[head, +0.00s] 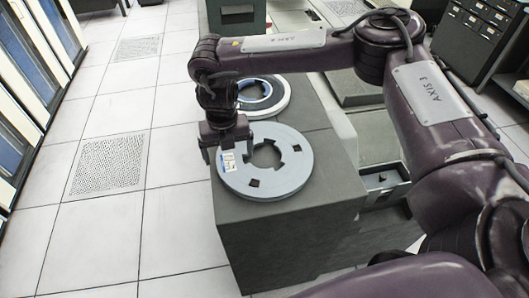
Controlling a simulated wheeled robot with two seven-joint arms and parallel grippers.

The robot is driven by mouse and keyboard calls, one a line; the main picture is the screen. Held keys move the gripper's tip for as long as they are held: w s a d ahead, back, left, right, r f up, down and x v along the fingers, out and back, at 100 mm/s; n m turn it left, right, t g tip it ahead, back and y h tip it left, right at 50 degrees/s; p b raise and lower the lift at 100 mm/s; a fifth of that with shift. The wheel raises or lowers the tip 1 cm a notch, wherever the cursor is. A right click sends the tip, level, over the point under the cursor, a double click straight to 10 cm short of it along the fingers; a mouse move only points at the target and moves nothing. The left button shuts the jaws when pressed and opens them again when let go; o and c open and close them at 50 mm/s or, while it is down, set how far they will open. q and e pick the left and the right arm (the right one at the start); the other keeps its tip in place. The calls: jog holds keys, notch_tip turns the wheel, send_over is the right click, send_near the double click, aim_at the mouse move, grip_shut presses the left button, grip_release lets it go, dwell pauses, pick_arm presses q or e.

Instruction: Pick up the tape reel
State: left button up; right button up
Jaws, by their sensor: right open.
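A grey tape reel (290,173) lies flat on top of a dark grey cabinet (290,240), with an open centre hole and a small white-and-blue label on its left side. A second reel (274,107), white with a dark blue centre, lies behind it on the same top. My right gripper (223,158) points down at the grey reel's left edge, by the label. It is open, with its fingers about the rim; I cannot tell whether they touch it. My left gripper is not in view.
An open drawer or bin (382,183) is right of the cabinet. A grey-green unit (236,15) stands behind the reels. Dark drawers (480,35) are at the upper right. Blue-panelled cabinets (22,75) line the left. The tiled floor (95,235) at the left is clear.

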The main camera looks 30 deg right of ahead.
aim_at(229, 162)
jog(key=shift+w+f+p, duration=0.2)
jog(key=shift+f+p, duration=0.1)
jog(key=shift+f, duration=1.3)
jog(key=c, duration=1)
jog(key=shift+r, duration=0.1)
jog(key=c, duration=0.7)
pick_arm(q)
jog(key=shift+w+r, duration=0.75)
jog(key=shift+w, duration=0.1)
pick_arm(e)
jog(key=shift+w, duration=0.1)
jog(key=shift+r, duration=0.1)
